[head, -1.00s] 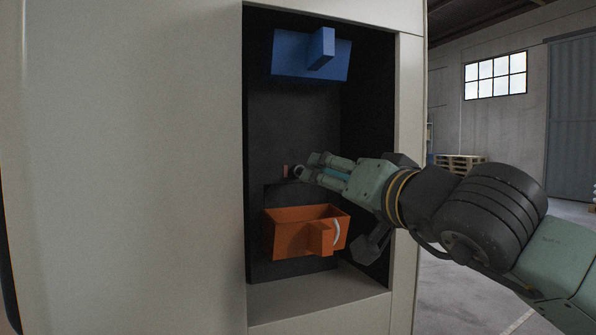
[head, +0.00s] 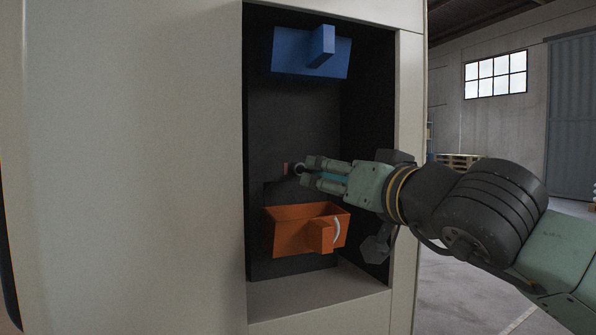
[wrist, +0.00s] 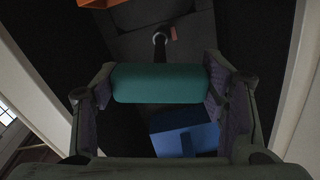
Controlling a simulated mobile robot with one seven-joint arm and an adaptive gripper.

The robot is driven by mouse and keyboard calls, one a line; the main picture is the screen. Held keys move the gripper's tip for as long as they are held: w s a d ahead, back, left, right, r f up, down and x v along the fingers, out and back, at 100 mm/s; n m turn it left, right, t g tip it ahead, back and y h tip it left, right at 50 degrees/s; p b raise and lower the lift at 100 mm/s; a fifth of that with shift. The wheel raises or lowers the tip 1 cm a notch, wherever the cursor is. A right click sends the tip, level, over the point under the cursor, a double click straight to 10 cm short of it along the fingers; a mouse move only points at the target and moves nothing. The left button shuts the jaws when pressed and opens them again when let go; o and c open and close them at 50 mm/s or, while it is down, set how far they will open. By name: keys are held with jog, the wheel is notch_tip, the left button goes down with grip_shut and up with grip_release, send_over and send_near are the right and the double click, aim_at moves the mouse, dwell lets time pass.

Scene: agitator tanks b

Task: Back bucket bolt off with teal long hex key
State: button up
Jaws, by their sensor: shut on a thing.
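My gripper (head: 309,171) reaches into the dark recess of the cabinet, between the blue and orange buckets. It is shut on the teal handle of the hex key (wrist: 160,83), which lies across between both finger pads.
The orange bucket (head: 288,236) hangs below my gripper and the blue bucket (head: 291,52) above it. A small reddish marker (head: 286,169) is beside the bolt. The cabinet's right frame (head: 410,130) stands close to my wrist.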

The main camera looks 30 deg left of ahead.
dwell(0.4)
jog(key=shift+s+d, duration=0.15)
jog(key=shift+v, duration=1.3)
jog(key=v, duration=0.4)
dwell(0.3)
